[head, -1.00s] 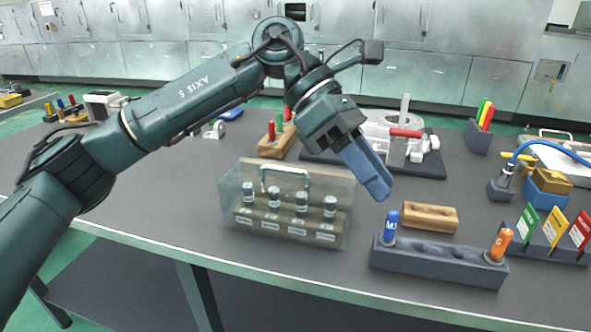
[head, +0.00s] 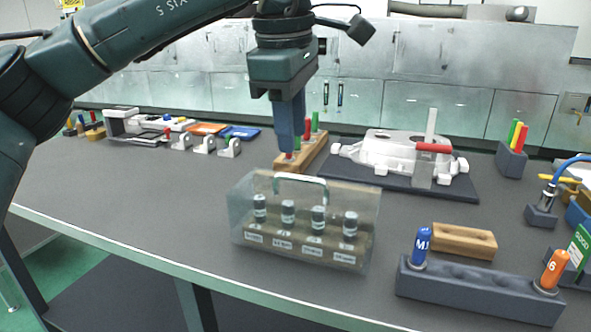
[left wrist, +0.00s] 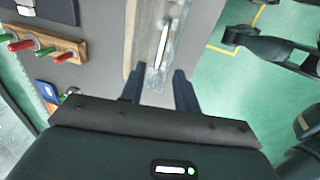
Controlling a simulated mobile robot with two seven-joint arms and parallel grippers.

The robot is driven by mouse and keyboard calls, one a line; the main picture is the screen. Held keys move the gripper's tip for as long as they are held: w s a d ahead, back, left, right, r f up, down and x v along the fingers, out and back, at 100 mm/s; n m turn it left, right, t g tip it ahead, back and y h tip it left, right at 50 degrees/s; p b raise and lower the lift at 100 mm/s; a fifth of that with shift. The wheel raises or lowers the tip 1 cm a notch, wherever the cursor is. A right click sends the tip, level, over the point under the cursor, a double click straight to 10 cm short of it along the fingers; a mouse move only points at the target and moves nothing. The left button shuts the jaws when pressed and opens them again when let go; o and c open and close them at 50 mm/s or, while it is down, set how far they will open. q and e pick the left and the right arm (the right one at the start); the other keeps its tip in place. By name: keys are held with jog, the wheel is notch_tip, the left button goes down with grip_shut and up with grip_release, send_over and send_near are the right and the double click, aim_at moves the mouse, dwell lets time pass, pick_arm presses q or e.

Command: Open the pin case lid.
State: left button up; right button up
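The pin case (head: 243,222) stands on the table with its clear lid (head: 370,215) shut over several dark-capped pins in a labelled block. A pale metal handle (head: 300,180) sits on top of the lid. The right gripper is not in view.
A wooden block with coloured pins (head: 310,152) stands close behind the case. A white casting (head: 385,152) on a dark mat is behind right. A grey rack (head: 470,288) and a wooden block (head: 464,241) stand right. The table left of the case is clear.

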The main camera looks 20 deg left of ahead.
aim_at(295, 178)
pick_arm(q)
jog(key=f, duration=0.3)
jog(key=w+f+b, duration=0.1)
jog(key=f, duration=0.2)
jog(key=shift+w, duration=0.15)
jog(key=shift+c, duration=0.2)
grip_shut()
